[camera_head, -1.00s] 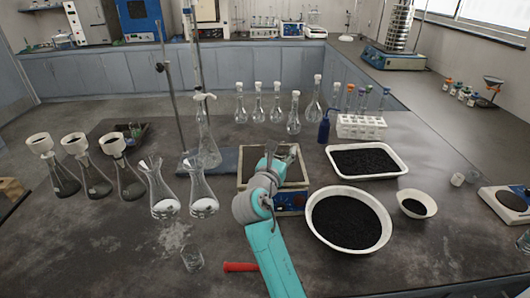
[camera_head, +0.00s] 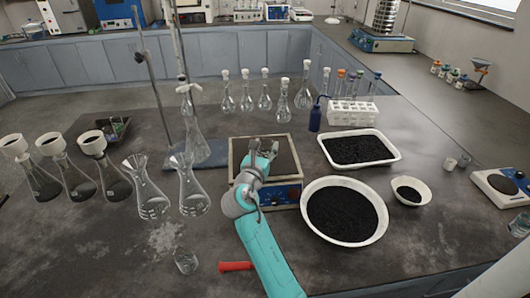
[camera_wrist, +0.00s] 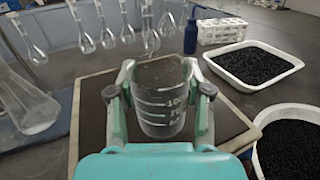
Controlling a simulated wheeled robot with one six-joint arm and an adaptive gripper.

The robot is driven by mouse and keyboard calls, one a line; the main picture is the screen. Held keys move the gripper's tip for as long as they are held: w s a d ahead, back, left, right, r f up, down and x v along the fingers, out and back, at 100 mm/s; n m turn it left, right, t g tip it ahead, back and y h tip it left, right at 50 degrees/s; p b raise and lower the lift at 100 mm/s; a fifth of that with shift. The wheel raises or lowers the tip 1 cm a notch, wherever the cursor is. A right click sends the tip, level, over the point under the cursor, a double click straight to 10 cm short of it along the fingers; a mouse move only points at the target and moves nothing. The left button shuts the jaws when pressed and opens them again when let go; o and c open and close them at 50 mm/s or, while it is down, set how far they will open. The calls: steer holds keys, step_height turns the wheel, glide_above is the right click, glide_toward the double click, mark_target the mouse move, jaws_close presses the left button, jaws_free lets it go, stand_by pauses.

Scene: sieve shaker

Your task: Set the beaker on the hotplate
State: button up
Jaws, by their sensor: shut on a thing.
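My gripper (camera_wrist: 160,95) is shut on a clear glass beaker (camera_wrist: 160,118) with white graduation marks, one finger on each side of it. The beaker looks empty and upright. In the head view my gripper (camera_head: 263,149) is over the hotplate (camera_head: 287,192), a square-topped unit with a blue front panel; the held beaker is hard to make out there. The wrist view shows the brown hotplate top (camera_wrist: 92,120) behind and around the beaker. I cannot tell whether the beaker's base touches the plate.
A white bowl (camera_head: 384,222) of black granules stands close right of the hotplate, with a white tray (camera_head: 396,160) behind it. Glass flasks (camera_head: 193,200) stand to the left. A small glass vessel (camera_head: 186,261) and a red-handled object (camera_head: 236,266) are in front.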

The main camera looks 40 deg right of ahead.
steer(key=shift+f, duration=0.9)
steer(key=shift+f, duration=0.15)
steer(key=o, duration=1.2)
steer(key=shift+r, duration=0.2)
steer(key=v, duration=1.2)
steer(key=shift+f, duration=0.1)
steer(key=shift+s+a, duration=0.1)
steer(key=shift+a, duration=0.05)
